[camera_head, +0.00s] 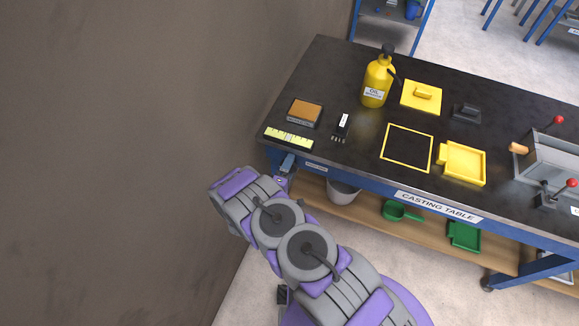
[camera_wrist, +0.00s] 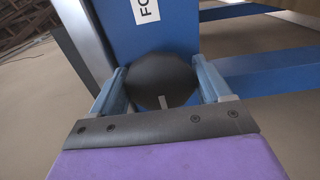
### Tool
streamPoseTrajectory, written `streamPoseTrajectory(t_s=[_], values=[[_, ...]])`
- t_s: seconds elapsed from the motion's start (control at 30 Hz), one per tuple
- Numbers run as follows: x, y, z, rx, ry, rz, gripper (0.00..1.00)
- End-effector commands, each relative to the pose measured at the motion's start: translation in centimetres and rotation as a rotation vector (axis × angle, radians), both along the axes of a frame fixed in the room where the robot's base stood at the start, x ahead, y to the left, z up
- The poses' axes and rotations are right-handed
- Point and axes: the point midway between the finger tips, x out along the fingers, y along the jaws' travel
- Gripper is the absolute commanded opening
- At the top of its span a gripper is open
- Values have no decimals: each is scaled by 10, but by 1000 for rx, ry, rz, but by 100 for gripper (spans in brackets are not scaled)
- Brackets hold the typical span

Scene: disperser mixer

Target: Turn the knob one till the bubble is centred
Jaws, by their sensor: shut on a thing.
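In the wrist view, my gripper (camera_wrist: 162,84) is shut on a dark round knob (camera_wrist: 158,70), with one finger on each side of it. In the head view, my arm reaches to the table's near left corner, and the knob cannot be made out there. A yellow level strip (camera_head: 289,138) with dark marks lies on the table top near that corner. Its bubble is too small to place.
The black casting table (camera_head: 360,135) holds a yellow oil bottle (camera_head: 377,82), an orange-brown block (camera_head: 305,112), a yellow frame (camera_head: 407,148) and a yellow tray (camera_head: 463,163). A grey bucket (camera_head: 343,191) stands on the lower shelf. A brown wall (camera_head: 130,100) rises at left.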

Motion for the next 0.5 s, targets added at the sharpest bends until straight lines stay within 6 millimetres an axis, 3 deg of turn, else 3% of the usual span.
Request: streamPoseTrajectory(t_s=[0.07,0.1,0.3,0.5], values=[[-2,0,-5,-1,11,4,47],[-2,0,-5,-1,11,4,78],[-2,0,-3,-1,7,2,98],[-2,-2,-1,2,3,0,98]])
